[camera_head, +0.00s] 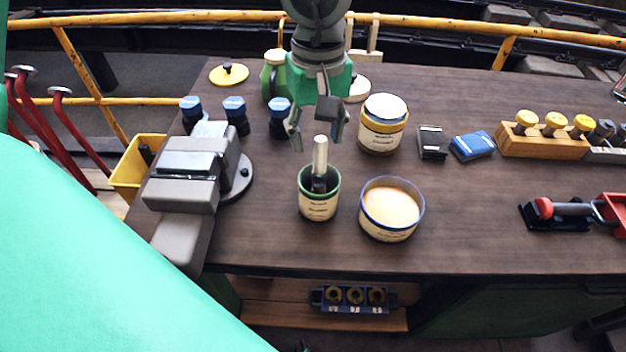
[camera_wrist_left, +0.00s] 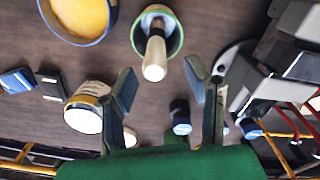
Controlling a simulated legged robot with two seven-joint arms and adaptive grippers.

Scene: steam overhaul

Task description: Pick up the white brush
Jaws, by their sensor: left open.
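The white brush (camera_head: 320,157) stands handle up in a green-rimmed cup (camera_head: 318,207) near the middle of the workbench. Its pale handle sticks out above the rim; its lower end is dark and partly hidden inside the cup. In the left wrist view the brush handle (camera_wrist_left: 155,58) points toward the camera, out of the cup (camera_wrist_left: 174,42). My left gripper (camera_head: 317,141) is open and empty, with its fingertips around the height of the handle's top in the picture. In the left wrist view the fingers (camera_wrist_left: 160,76) are spread on either side of the handle's end, not gripping it. My right gripper is not in view.
A blue-rimmed tub (camera_head: 391,231) of pale paste stands right of the cup. A yellow-banded jar (camera_head: 383,134) stands behind it. A grey vise (camera_head: 187,175) is at left, with blue-capped bottles (camera_head: 236,117) behind it. The bench's front edge lies just below the cup.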

